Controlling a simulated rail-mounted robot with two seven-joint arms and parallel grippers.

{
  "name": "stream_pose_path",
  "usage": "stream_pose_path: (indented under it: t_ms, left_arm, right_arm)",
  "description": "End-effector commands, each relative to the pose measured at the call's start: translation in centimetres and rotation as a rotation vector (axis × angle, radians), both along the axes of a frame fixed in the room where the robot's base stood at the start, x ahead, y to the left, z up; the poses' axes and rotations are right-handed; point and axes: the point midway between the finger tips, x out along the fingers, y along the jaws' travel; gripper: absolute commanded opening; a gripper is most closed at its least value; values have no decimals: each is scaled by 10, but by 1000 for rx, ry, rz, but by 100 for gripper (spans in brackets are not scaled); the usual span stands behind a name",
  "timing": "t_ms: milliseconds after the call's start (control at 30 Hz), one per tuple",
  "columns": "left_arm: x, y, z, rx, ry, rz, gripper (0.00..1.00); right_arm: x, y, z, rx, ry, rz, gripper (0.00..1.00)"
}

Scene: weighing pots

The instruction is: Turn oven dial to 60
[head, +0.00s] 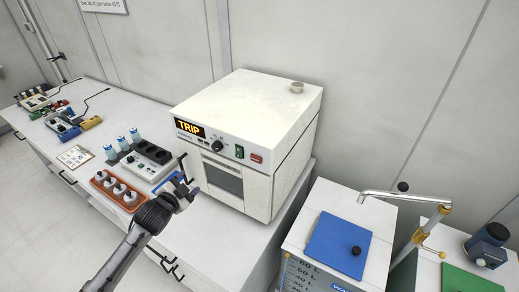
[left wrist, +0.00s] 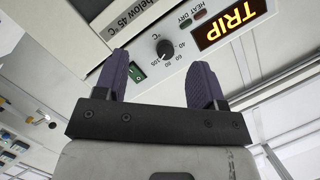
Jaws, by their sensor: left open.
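The white oven (head: 250,110) stands on the bench, its display (head: 188,128) reading TRIP in orange. Its black dial (head: 217,146) is on the front panel below the top edge. In the left wrist view the dial (left wrist: 165,47) shows close up, with the marks 40, 60, 80 and 105 around it; I cannot tell surely which mark it points to. My left gripper (head: 183,172) is open and empty in front of the oven, apart from the dial. In the left wrist view its two purple fingers (left wrist: 160,72) flank the dial in the picture. My right gripper is not in view.
A green rocker switch (head: 239,152) sits right of the dial. Left of the oven are a grey block with wells (head: 148,160), an orange rack of pots (head: 117,190) and a clipboard (head: 75,156). A blue-lidded tank (head: 340,244) stands to the right.

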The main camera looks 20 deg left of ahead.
Motion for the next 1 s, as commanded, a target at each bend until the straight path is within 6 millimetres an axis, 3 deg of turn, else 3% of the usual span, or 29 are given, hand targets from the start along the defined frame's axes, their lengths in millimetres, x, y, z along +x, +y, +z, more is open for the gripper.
stream_pose_path:
  t_ms: [233, 467, 1000]
  left_arm:
    - [6, -15, 31, 128, -194, -117, 64]
    - [16, -17, 37, 201, -224, -137, 64]
    - [108, -15, 37, 199, -222, -136, 64]
  right_arm:
    - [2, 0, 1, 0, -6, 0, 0]
    - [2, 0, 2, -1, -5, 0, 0]
    - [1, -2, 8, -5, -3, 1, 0]
